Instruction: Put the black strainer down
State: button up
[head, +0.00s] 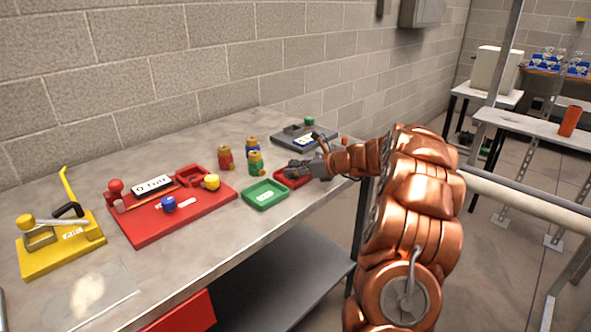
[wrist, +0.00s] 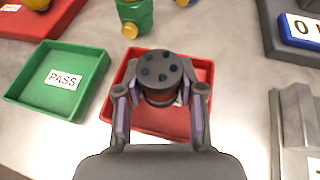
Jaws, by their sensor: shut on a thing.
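The black strainer (wrist: 161,76) is a dark round piece with several small holes in its top face. In the wrist view it sits between the two fingers of my gripper (wrist: 161,98), which is shut on it. Both are over a red tray (wrist: 165,129); I cannot tell whether the strainer touches the tray floor. In the head view my gripper (head: 303,168) reaches in from the right above the red tray (head: 291,180), and the strainer is too small to make out clearly.
A green tray (wrist: 84,90) marked PASS lies left of the red tray. Red, blue and green valve-like pieces (head: 255,163) stand behind it. A red fixture board (head: 150,231), a yellow fixture (head: 60,255) and a grey fixture (head: 290,137) are on the bench (head: 240,230).

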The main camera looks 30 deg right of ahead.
jog(key=o, duration=1.2)
jog(key=shift+f, duration=0.1)
jog(key=shift+s+d+r, duration=0.15)
jog(key=shift+s+r, duration=0.05)
jog(key=shift+r, duration=0.05)
jog(key=v, duration=1.1)
jog(key=shift+s+d, duration=0.15)
jog(key=shift+s, duration=0.15)
